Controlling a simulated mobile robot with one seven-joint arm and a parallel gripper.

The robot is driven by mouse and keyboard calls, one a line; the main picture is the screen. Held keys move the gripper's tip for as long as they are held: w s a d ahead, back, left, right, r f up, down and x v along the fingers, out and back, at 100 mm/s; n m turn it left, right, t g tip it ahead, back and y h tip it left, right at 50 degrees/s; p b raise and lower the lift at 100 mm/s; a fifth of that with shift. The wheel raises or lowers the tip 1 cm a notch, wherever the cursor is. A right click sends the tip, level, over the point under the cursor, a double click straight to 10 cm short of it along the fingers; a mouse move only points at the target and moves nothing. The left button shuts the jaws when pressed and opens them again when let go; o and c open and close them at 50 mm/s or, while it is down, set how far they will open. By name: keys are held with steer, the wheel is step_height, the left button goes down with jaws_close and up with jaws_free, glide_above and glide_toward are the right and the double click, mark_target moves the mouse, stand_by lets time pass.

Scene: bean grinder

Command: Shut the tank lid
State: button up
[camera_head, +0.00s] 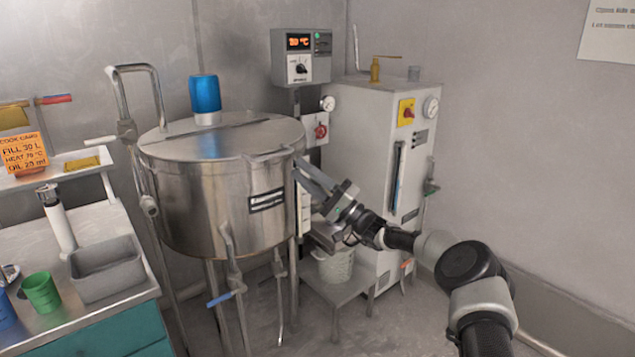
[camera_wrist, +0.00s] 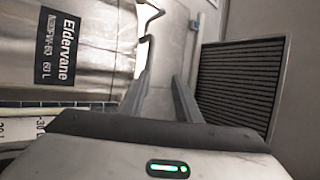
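The steel tank (camera_head: 215,205) stands on legs left of centre in the head view. Its round lid (camera_head: 235,142) looks flat on top, with a hinge seam across it and a bar handle (camera_head: 268,155) at the front right edge. I see no gap under the lid. My gripper (camera_head: 299,169) is just right of the tank's upper wall, slightly below the handle. In the wrist view my gripper (camera_wrist: 163,85) has its two fingers apart with nothing between them. The tank wall with its label (camera_wrist: 58,48) is at the left there, and a bent metal bar (camera_wrist: 150,18) shows beyond the fingers.
A blue motor cap (camera_head: 205,95) sits on the tank top. A control box (camera_head: 301,56) is behind it. A white boiler cabinet (camera_head: 375,140) stands close behind my gripper. A counter (camera_head: 90,285) with cups and a grey bin is at the left. Floor is free at the front right.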

steer(key=v, duration=0.4)
steer(key=shift+s+d+f, duration=0.1)
steer(key=shift+d+f, duration=0.2)
steer(key=s+a+r+n+g+h, duration=0.35)
steer(key=s+a+n+g, duration=0.25)
steer(key=s+a+g, duration=0.5)
steer(key=s+a+f+h, duration=0.1)
steer(key=s+f+h, duration=0.1)
steer(key=s+h, duration=0.7)
steer(key=s+d+r+m+t+h, duration=0.1)
steer(key=s+d+m+t+h, duration=0.3)
steer(key=s+d, duration=1)
steer(key=s+d+r+t+h, duration=0.1)
steer(key=s+d+t+h, duration=0.35)
steer(key=s+d, duration=0.9)
step_height(320, 180, up, 25)
steer(key=g+h+p, duration=0.1)
steer(key=g+p, duration=0.1)
steer(key=p, duration=2.3)
steer(key=shift+s+a+p, duration=0.15)
steer(key=shift+s+p, duration=0.1)
steer(key=shift+p, duration=0.1)
